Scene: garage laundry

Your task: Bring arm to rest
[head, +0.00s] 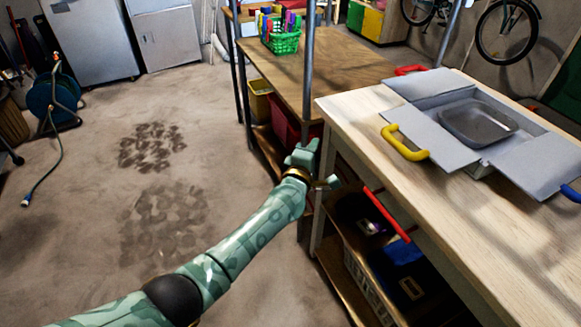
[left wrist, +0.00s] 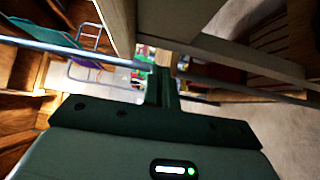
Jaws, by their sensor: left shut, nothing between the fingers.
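My left arm reaches in from the lower left in the head view, and its gripper (head: 304,156) is in the gap between two tables, near the left edge of the nearer one. The left gripper is shut and empty. In the left wrist view its closed fingers (left wrist: 163,88) show in the middle, beyond the dark green palm. My right arm and gripper are not in view.
The near wooden table (head: 470,210) bears an open grey box (head: 540,165) with a yellow handle (head: 404,146). A red bar (head: 387,215) sits at its side. The farther table (head: 340,62) holds a green basket (head: 283,42). A metal post (head: 308,70) stands close to the gripper. The floor at left is mostly clear.

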